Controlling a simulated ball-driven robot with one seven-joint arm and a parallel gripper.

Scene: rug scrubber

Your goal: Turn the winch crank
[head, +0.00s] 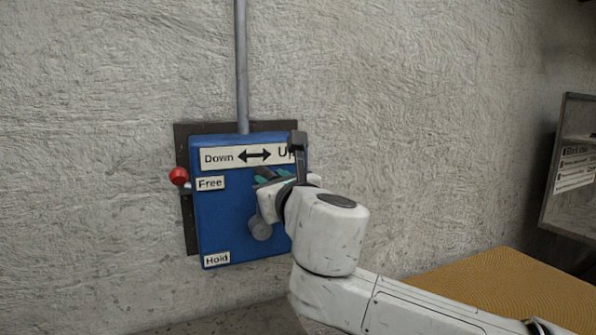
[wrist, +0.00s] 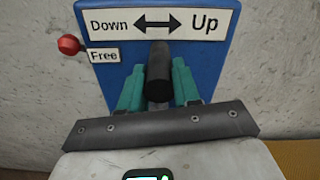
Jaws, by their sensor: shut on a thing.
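The winch is a blue box (head: 222,225) on a dark plate on the wall, with a "Down ↔ Up" label on top. Its crank (head: 260,228) shows a grey hub low on the box's front, partly hidden by my gripper. In the wrist view the dark crank handle (wrist: 158,62) stands between the green fingers. My gripper (wrist: 158,84) is shut on this handle, above the hub. It also shows in the head view (head: 266,178), in front of the box's upper right part.
A red-knobbed lever (head: 179,177) sticks out at the box's left, beside the "Free" label (head: 210,183). A "Hold" label (head: 217,258) is lower. A grey pipe (head: 241,65) rises above. A yellow-brown surface (head: 500,285) and a shelf (head: 570,170) stand at right.

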